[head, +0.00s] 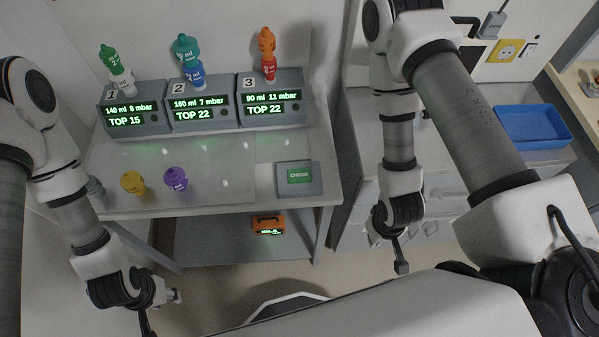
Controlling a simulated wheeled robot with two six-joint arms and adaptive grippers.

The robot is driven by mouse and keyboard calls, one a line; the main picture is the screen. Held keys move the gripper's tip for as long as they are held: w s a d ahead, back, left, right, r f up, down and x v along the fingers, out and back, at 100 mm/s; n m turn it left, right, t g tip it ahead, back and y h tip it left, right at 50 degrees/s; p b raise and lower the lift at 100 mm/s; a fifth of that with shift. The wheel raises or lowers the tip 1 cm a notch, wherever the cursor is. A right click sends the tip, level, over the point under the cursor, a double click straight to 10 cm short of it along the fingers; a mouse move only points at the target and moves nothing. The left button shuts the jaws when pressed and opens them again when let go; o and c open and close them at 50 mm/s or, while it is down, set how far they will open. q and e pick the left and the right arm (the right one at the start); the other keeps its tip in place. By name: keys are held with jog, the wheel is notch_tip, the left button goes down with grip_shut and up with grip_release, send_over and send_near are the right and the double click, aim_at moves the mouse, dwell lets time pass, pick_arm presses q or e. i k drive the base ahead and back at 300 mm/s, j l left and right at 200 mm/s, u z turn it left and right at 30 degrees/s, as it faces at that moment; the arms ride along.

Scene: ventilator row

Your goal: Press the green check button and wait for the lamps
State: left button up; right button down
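The green check button (300,177) sits on a grey box at the right of the bench, with nothing touching it. Three grey ventilator units stand in a row behind: unit 1 (111,103) reads TOP 15, unit 2 (178,97) TOP 22 and unit 3 (249,82) TOP 22. Their green text is lit; I cannot make out separate lit lamps. My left gripper (163,311) is low in front of the bench, its fingers apparently spread and empty. My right gripper (401,262) hangs right of the bench, away from the button; its fingers show edge-on.
Stacked coloured pieces stand on each unit. A yellow piece (133,182) and a purple piece (176,179) stand at the bench's front left. An orange device (268,224) is on the lower shelf. A blue tray (533,127) lies on the right counter. The bench's middle is clear.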

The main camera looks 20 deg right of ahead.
aim_at(298, 175)
jog(key=j+z, duration=0.2)
jog(key=j, duration=0.4)
jog(key=j+z, duration=0.15)
jog(key=j, duration=0.45)
jog(key=k+j+z, duration=0.2)
jog(key=j, duration=0.35)
jog(key=i+j, duration=0.05)
